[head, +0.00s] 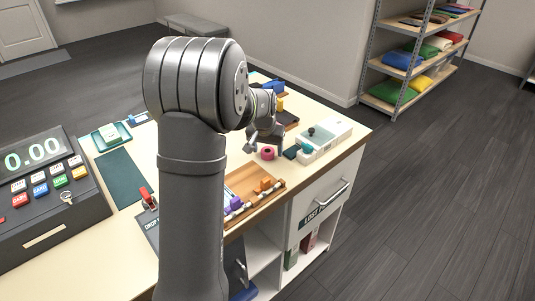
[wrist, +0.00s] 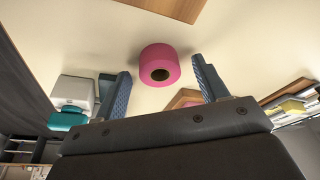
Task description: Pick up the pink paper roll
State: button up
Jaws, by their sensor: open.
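The pink paper roll (wrist: 159,62) lies on the cream counter in the wrist view, its dark round core facing the camera. It also shows in the head view (head: 267,153), on the counter left of the white box. My gripper (wrist: 162,85) is open, with one blue-grey finger on each side below the roll in the wrist view. The fingers look empty, and the roll appears just beyond their tips, between their lines. In the head view my gripper (head: 263,138) hangs close to the roll; whether it touches the roll cannot be told.
A white box (head: 327,137) and teal items (head: 292,152) stand right of the roll. A wooden tray (head: 252,183) with small blocks lies at the front edge. A cash register (head: 45,190) stands at the left. My arm hides part of the counter (head: 108,140).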

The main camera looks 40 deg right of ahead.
jog(key=c, duration=1.1)
